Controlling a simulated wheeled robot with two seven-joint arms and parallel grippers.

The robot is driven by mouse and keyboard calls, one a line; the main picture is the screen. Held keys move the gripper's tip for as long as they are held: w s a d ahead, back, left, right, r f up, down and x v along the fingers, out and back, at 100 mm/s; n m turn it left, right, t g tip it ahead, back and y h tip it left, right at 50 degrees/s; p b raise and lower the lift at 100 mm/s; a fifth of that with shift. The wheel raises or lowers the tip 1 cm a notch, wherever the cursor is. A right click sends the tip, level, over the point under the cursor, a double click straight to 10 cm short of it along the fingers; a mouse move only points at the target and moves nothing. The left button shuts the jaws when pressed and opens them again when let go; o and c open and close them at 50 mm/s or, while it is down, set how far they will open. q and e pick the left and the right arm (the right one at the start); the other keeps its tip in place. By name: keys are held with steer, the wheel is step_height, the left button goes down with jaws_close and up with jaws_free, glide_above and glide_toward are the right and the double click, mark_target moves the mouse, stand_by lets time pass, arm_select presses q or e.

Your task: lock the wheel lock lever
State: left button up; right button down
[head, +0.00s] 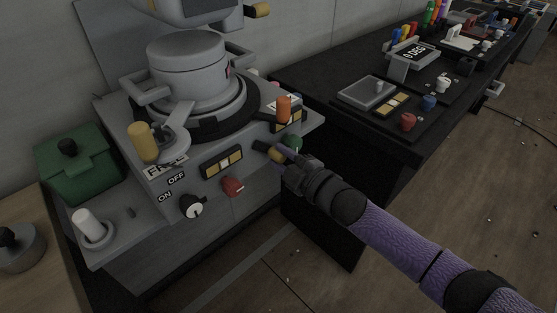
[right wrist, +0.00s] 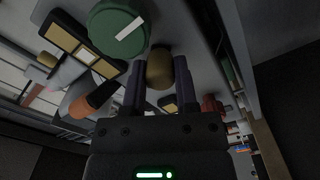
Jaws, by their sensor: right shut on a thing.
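A short lever with a black base and a yellow knob (head: 272,153) sticks out from the front face of the grey console. The knob also shows in the right wrist view (right wrist: 160,70), between my two fingers. My right gripper (head: 282,157) is shut on this yellow knob; I cannot tell whether it is the wheel lock lever. Another lever, with an upright yellow handle (head: 143,142) on a grey arm, is at the left of the console top above a FREE label (head: 166,168). My left gripper is out of view.
A green knob (right wrist: 118,30) is close beside my right fingers, and an orange handle (head: 284,108) stands above them. A dark bench (head: 330,125) stands to the right.

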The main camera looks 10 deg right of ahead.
steer(key=n, duration=0.2)
steer(key=r+n, duration=0.1)
steer(key=shift+w+d+p, duration=0.25)
steer(key=shift+d+p, duration=0.05)
steer(key=shift+d+r+n, duration=0.1)
steer(key=shift+r+n, duration=0.15)
steer(key=shift+n, duration=0.45)
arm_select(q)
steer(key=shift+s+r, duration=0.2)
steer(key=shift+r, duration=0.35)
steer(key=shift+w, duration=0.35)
arm_select(e)
steer(key=shift+r+n, duration=0.1)
steer(key=shift+n, duration=0.2)
